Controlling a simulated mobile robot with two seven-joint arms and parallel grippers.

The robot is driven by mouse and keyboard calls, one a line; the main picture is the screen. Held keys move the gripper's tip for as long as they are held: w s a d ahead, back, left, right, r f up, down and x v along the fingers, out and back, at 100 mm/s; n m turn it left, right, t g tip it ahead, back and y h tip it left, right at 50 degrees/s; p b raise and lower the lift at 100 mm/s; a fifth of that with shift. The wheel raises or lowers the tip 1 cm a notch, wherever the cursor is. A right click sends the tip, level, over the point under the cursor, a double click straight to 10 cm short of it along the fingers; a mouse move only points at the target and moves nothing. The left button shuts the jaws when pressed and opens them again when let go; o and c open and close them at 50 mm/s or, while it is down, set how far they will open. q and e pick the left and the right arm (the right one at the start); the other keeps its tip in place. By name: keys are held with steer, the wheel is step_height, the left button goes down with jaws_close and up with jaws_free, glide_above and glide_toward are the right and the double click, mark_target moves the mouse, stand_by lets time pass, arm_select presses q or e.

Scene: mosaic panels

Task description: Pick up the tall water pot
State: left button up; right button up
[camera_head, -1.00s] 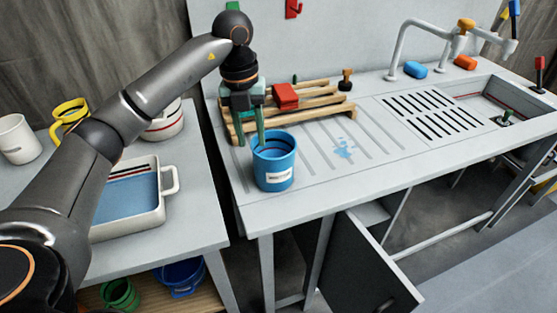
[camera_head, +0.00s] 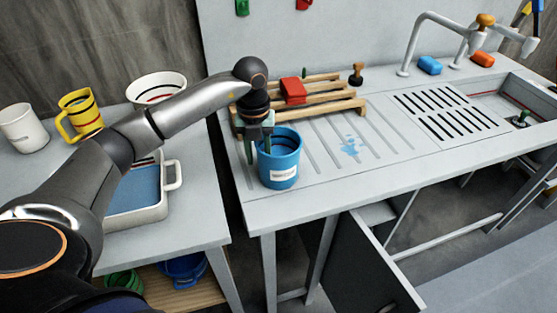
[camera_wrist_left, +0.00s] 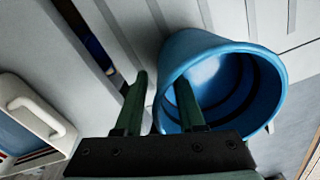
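The tall water pot, a blue cylinder with a white label (camera_head: 281,172), stands upright on the left end of the grey sink counter. In the left wrist view the blue pot (camera_wrist_left: 225,115) shows its open top and dark inner bands. My left gripper (camera_head: 258,148) points down at the pot's left rim. Its fingers (camera_wrist_left: 160,100) are apart, one over or inside the mouth and the other outside the wall. I see no clear grip on the wall; whether a finger touches it I cannot tell. My right gripper is out of view.
A wooden rack (camera_head: 330,103) with a red block (camera_head: 293,90) lies behind the pot. A left table holds a white tray (camera_head: 171,184), a yellow mug (camera_head: 79,112), a white cup (camera_head: 22,127) and a bowl (camera_head: 156,86). A gap separates table and counter.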

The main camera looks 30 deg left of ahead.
arm_select(q)
steer(key=shift+f, duration=0.75)
steer(key=shift+c, duration=0.4)
jaws_close()
steer(key=shift+r, duration=0.1)
stand_by(0.4)
